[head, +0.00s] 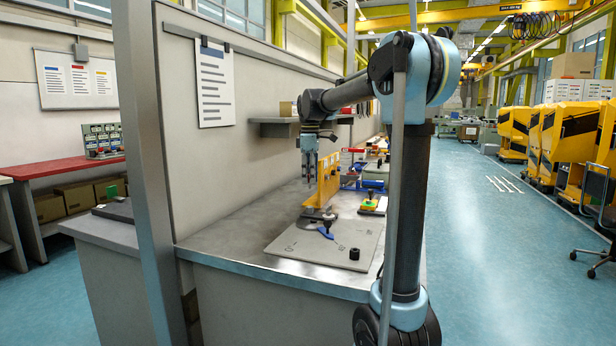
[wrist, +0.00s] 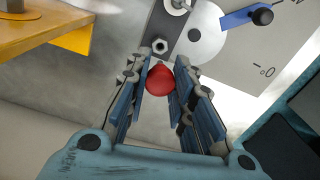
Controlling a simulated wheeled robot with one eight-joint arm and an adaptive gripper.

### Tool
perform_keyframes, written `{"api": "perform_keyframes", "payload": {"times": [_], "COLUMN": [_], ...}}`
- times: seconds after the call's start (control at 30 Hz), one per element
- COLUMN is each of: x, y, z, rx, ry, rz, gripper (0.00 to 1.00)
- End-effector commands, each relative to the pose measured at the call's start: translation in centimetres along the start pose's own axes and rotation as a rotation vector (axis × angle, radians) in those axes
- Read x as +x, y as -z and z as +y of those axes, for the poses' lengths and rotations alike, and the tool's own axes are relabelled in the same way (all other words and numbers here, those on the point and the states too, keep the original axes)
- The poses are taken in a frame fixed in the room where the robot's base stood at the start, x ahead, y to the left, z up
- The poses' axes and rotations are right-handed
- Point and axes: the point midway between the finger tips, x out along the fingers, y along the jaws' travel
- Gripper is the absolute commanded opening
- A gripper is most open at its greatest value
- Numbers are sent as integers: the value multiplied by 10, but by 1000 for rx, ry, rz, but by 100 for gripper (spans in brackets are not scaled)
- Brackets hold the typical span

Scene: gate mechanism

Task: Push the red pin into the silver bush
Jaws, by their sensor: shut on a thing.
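The red pin (wrist: 160,79) shows its rounded red end between the fingers of my gripper (wrist: 162,85) in the wrist view. My gripper is shut on it. A silver ring with a dark hole, which looks like the silver bush (wrist: 159,46), sits on a grey metal bar just above the pin in that picture. The pin appears apart from it; the height between them cannot be told. In the head view my gripper (head: 309,165) points down over the bench, left of the yellow upright plate (head: 327,180). The pin cannot be made out there.
The yellow plate (wrist: 72,41) is close on the left in the wrist view. A blue lever (wrist: 238,18) with a black knob and a pale disc (wrist: 200,38) lie at upper right. A grey board (head: 300,248) lies on the bench, whose front left top (head: 215,247) is clear.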

Motion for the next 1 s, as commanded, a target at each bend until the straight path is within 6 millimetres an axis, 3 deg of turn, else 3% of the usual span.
{"api": "perform_keyframes", "payload": {"times": [0.5, 1.0], "x": [42, 49], "y": [8, 8], "z": [-3, -4], "rx": [-11, -12], "ry": [0, 0], "rz": [0, 0], "gripper": [0, 0]}}
